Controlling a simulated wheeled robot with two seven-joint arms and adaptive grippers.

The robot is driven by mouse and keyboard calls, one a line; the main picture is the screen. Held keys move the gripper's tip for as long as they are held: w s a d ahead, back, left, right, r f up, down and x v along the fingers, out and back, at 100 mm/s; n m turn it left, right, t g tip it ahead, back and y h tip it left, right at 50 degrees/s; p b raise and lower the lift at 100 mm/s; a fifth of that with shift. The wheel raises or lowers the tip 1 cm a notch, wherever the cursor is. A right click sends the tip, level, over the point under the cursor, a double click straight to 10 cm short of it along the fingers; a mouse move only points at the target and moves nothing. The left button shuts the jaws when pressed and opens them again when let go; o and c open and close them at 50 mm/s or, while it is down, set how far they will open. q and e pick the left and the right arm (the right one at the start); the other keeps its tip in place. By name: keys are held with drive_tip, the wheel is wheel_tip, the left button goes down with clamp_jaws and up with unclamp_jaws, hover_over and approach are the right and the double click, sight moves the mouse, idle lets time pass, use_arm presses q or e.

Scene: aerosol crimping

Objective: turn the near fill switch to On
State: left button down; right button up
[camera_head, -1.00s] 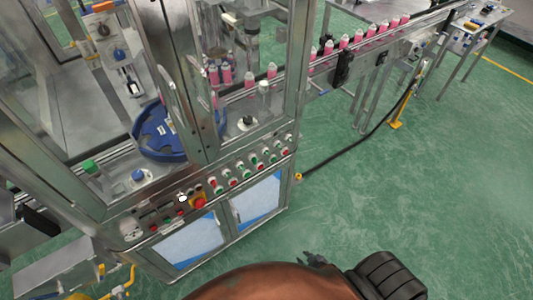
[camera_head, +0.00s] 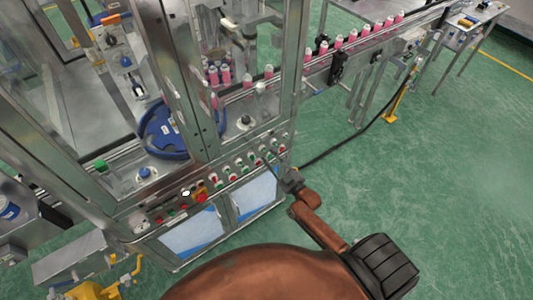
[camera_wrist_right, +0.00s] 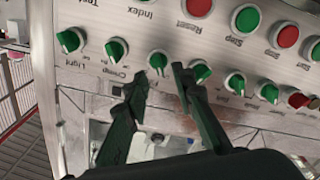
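The control panel (camera_head: 243,171) on the front of the machine carries rows of green and red knobs and buttons. In the right wrist view its labels appear upside down; "Light" and "Crimp" are readable. A green rotary switch (camera_wrist_right: 157,60) beside the Crimp switch (camera_wrist_right: 117,49) has its label mostly hidden by my fingers, so I cannot confirm it is the near fill switch. My right gripper (camera_wrist_right: 158,73) is open and empty, its two dark fingers apart at either side of this switch; contact cannot be told. In the head view my right gripper (camera_head: 284,176) is at the panel's right end. My left gripper is out of view.
Metal frame posts and clear panels enclose a blue round fixture (camera_head: 168,132) above the panel. Pink cans (camera_head: 352,35) stand on the conveyor behind.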

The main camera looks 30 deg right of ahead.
sight(265, 152)
drive_tip(key=shift+w+a, duration=0.1)
drive_tip(key=shift+w, duration=1.55)
clamp_jaws()
